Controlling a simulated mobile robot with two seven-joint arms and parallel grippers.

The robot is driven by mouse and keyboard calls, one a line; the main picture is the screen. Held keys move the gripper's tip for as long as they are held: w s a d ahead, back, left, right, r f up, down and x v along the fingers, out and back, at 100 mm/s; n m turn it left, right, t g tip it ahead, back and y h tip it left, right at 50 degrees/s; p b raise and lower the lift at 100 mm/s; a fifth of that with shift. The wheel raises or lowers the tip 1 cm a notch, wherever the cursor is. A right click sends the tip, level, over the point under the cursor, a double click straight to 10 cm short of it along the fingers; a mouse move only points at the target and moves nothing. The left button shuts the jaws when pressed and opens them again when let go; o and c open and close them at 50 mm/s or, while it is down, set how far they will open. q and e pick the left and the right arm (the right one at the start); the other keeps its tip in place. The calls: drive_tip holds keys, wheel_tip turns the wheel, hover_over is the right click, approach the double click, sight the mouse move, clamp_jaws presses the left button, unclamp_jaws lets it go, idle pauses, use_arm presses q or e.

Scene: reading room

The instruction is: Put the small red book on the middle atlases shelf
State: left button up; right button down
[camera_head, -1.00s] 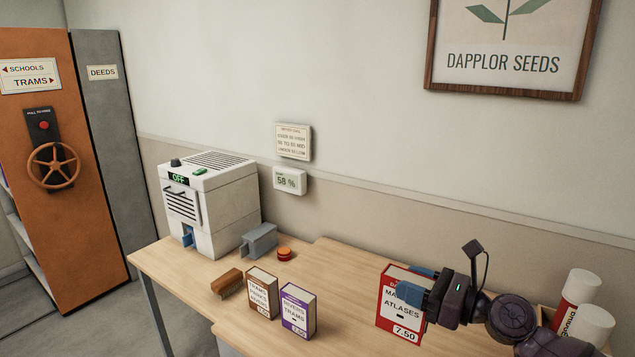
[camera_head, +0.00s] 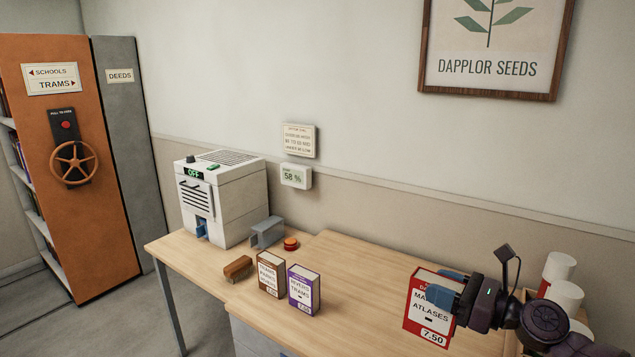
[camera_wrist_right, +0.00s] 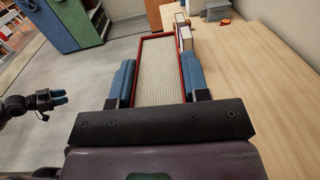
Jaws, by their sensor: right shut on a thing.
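The red book (camera_head: 429,312) is in my right gripper (camera_head: 445,290), upright, with a white label reading ATLASES and 7.50. In the right wrist view the blue fingers of my right gripper (camera_wrist_right: 158,80) press on both sides of the red book (camera_wrist_right: 157,72), whose pale page edges face the camera. No shelf labelled atlases is in view.
The desk (camera_head: 355,278) holds a brown book (camera_head: 270,275), a purple book (camera_head: 303,290), a brush (camera_head: 238,267), a grey holder (camera_head: 266,233), a red button (camera_head: 291,244) and a white machine (camera_head: 225,195). White-capped rolls (camera_head: 558,268) stand at right. An orange shelving unit (camera_head: 105,220) with a handwheel stands left, floor before it.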

drive_tip(key=s+d+f+m+t+h, duration=0.7)
drive_tip(key=s+d+m+h, duration=0.25)
drive_tip(key=d+h, duration=0.3)
drive_tip(key=a+h, duration=0.1)
drive_tip(key=a, duration=1.3)
drive_tip(key=shift+a+f+m+h, duration=0.35)
drive_tip(key=shift+a+f+m, duration=0.05)
drive_tip(key=shift+m, duration=0.05)
drive_tip(key=shift+d, duration=0.1)
